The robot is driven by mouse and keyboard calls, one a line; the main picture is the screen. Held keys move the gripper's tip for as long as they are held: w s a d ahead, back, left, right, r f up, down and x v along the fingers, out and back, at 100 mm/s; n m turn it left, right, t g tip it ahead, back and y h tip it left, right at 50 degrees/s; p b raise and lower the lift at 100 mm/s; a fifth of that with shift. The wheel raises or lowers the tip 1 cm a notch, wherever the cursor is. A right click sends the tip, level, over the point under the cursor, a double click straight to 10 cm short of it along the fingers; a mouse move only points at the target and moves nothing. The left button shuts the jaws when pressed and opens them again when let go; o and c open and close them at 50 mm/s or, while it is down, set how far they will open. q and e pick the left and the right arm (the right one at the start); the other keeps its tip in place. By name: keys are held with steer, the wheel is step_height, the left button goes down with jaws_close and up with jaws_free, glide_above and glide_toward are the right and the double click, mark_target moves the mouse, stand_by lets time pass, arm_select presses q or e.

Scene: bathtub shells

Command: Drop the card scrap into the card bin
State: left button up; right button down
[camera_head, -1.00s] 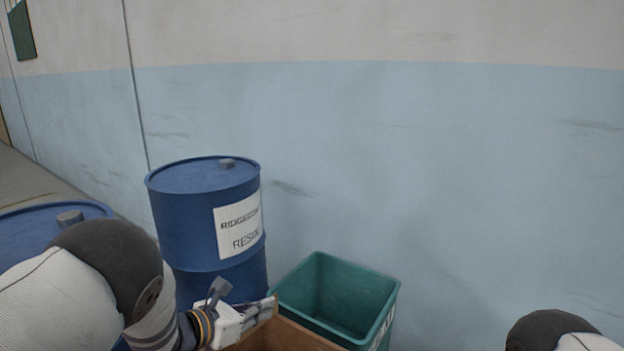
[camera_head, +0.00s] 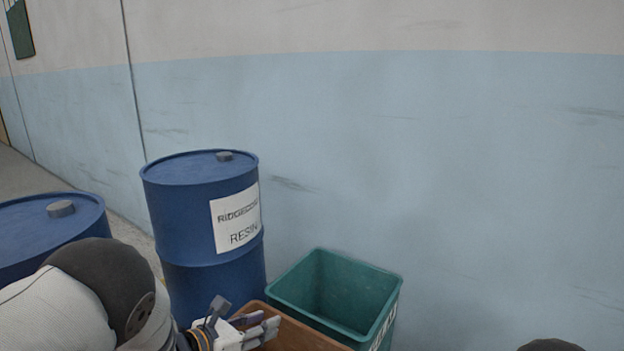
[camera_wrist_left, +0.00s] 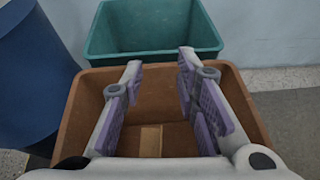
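The brown bin (camera_head: 308,338), which I take to be the card bin, stands in front of the teal bin at the bottom of the head view. It also shows in the left wrist view (camera_wrist_left: 84,98). My left gripper (camera_head: 262,322) is over its open top, with its fingers spread and nothing between them; the fingers also show in the left wrist view (camera_wrist_left: 160,65). A flat light-tan piece, apparently the card scrap (camera_wrist_left: 150,142), lies inside the brown bin, below and between the fingers. My right gripper is out of view.
A teal bin (camera_head: 278,290) stands right behind the brown bin, near the blue and white wall. A blue resin drum (camera_head: 185,220) stands left of the bins. Another blue drum (camera_head: 30,235) is at the far left.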

arm_select(q)
steer(key=v, duration=1.2)
